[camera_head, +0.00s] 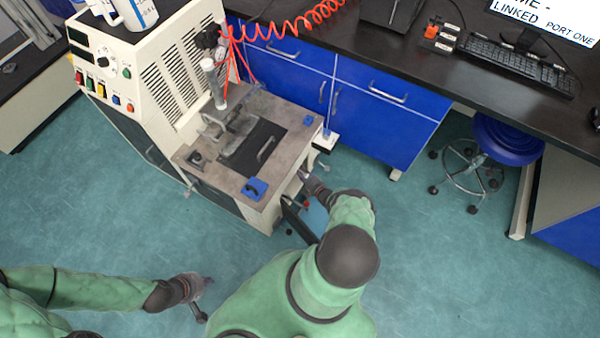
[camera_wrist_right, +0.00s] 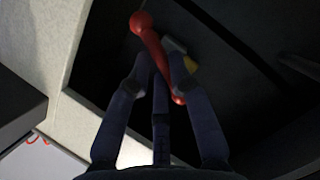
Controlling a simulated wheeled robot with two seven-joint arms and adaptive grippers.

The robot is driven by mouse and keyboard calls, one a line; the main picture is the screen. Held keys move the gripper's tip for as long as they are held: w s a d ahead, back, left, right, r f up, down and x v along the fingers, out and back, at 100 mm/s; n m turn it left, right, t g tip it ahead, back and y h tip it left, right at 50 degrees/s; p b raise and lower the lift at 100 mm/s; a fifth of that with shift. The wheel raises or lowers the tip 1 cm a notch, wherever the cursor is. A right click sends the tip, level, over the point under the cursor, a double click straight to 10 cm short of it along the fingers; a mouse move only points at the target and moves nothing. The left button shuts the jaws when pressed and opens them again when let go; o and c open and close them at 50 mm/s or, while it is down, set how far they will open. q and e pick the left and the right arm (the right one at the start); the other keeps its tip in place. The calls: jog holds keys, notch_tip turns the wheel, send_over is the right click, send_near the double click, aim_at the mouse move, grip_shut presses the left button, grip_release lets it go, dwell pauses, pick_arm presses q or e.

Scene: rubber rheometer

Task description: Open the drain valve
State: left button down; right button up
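The red valve lever (camera_wrist_right: 152,45) runs slantwise across the dark opening in the right wrist view. A small red part (camera_head: 306,204) also shows at the machine's lower front in the head view. My right gripper (camera_wrist_right: 162,75) has its fingers at the lever, with tips overlapping its middle and lower end. Whether they grip it or only lie in front of it is unclear. In the head view my right gripper (camera_head: 303,178) reaches the machine's front, largely hidden by my arm. My left gripper (camera_head: 204,298) is empty over the floor, its fingers apart.
The cream rheometer (camera_head: 165,75) has a grey work plate (camera_head: 200,155) and a blue block (camera_head: 255,188) near its front corner. A dark panel (camera_head: 298,222) stands out below. Blue drawers (camera_head: 375,120) and a blue stool (camera_head: 507,140) stand at right. Floor is clear at left.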

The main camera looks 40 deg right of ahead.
grip_shut()
jog(key=shift+f, duration=0.1)
jog(key=shift+a+n+t, duration=0.1)
jog(key=shift+n+t, duration=0.2)
jog(key=shift+n, duration=0.3)
jog(key=o, duration=0.8)
grip_release()
jog(key=shift+s, duration=0.1)
jog(key=s, duration=0.4)
jog(key=s+r, duration=0.1)
jog(key=s, duration=0.3)
jog(key=s+a, duration=0.1)
jog(key=s, duration=0.2)
jog(key=shift+s+r, duration=0.3)
jog(key=shift+s, duration=0.1)
